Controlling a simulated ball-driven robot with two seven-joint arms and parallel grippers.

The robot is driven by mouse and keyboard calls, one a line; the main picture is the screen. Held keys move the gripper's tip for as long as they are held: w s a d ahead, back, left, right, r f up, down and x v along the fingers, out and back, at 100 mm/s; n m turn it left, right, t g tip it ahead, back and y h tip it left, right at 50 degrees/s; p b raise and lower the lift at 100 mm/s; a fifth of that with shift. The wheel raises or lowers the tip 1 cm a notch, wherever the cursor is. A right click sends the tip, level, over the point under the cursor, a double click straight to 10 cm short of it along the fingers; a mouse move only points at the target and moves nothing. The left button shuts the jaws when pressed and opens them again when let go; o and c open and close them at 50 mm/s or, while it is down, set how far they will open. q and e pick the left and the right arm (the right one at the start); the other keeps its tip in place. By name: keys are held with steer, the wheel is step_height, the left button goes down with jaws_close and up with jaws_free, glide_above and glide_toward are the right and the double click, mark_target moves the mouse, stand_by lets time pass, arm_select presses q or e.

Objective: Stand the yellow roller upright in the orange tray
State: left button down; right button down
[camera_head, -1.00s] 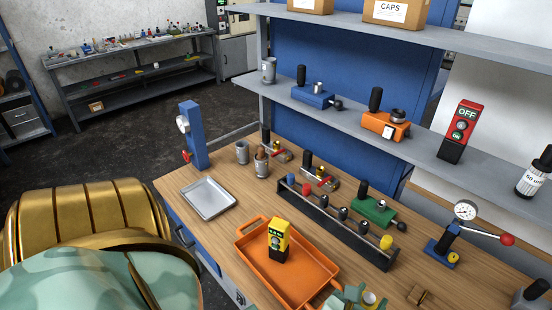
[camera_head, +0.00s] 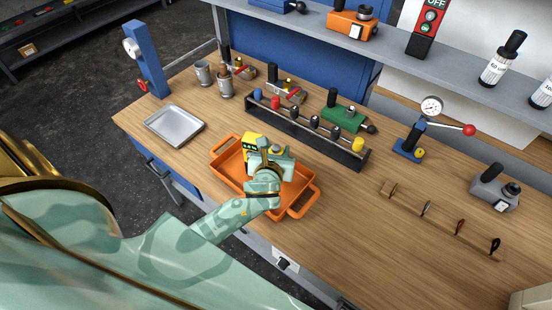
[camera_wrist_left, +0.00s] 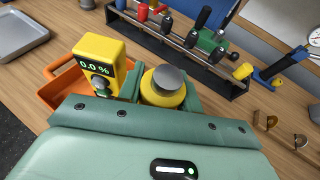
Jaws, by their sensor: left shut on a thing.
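The yellow roller (camera_wrist_left: 163,90), a yellow cylinder with a grey round top, sits between the fingers of my left gripper in the left wrist view. It looks about upright there; its lower end is hidden. My left gripper (camera_head: 270,158) is shut on it, over the orange tray (camera_head: 226,166) in the head view. I cannot tell whether the roller touches the tray floor. A yellow and black meter (camera_head: 250,142) stands in the tray, close beside the gripper; its display reads 0.0 % in the left wrist view (camera_wrist_left: 97,62). My right gripper is not in view.
A black rack (camera_head: 305,135) with several coloured-knob tools stands behind the tray. A silver tray (camera_head: 174,125) lies to the left, near a blue stand (camera_head: 148,60). A gauge with a red-knobbed lever (camera_head: 432,108) is at right.

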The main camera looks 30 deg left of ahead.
arm_select(q)
steer(key=shift+w+a+f, duration=0.25)
steer(key=shift+w+f, duration=0.15)
steer(key=shift+f, duration=0.2)
steer(key=f, duration=0.1)
steer(key=f+b, duration=0.2)
steer(key=shift+w+a+f, duration=0.2)
steer(key=shift+w+f, duration=0.05)
steer(key=shift+f, duration=0.2)
steer(key=c, duration=0.9)
jaws_free()
steer(key=shift+c, duration=0.2)
